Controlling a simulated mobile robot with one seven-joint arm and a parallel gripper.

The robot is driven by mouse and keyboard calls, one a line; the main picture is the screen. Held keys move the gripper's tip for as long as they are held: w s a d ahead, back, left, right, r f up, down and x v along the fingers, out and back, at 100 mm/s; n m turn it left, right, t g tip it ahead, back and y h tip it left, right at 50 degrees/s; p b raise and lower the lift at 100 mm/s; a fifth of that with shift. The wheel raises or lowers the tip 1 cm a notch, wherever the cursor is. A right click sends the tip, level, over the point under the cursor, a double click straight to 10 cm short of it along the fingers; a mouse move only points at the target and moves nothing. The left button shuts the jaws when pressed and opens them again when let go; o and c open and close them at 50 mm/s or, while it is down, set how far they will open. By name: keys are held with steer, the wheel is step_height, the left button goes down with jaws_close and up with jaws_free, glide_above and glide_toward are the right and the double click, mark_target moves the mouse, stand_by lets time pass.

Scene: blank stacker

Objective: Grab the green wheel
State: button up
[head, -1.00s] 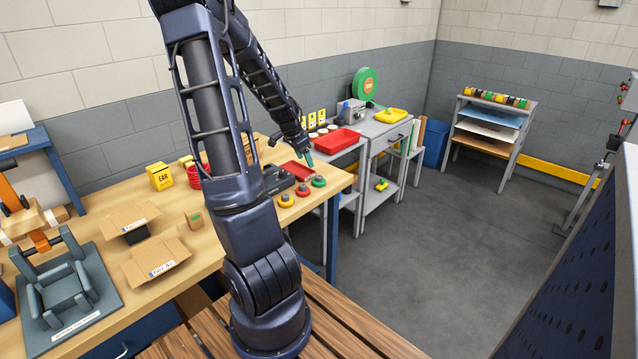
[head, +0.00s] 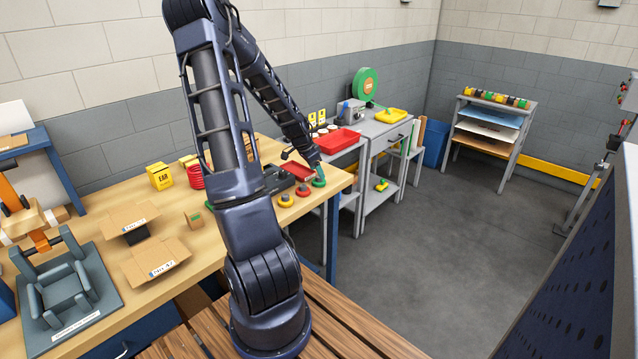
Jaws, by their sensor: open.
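The small green wheel (head: 318,184) lies near the right end of the wooden workbench, at its front edge. It is partly covered by my gripper (head: 321,172), whose teal fingertips point down just above or around it; I cannot tell whether they touch it. My gripper is open. A red wheel (head: 302,190) and an orange-yellow wheel (head: 286,200) lie in a row to the left of the green one.
A dark device (head: 277,180) and a red tray (head: 296,169) are behind the wheels. A red bin (head: 338,141) stands on the grey side table. A larger green disc (head: 365,85) stands farther back. The floor to the right is clear.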

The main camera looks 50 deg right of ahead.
mark_target(319, 180)
steer(key=shift+x, duration=2.45)
steer(key=shift+w+a, duration=0.1)
steer(key=shift+w, duration=0.05)
steer(key=c, duration=0.8)
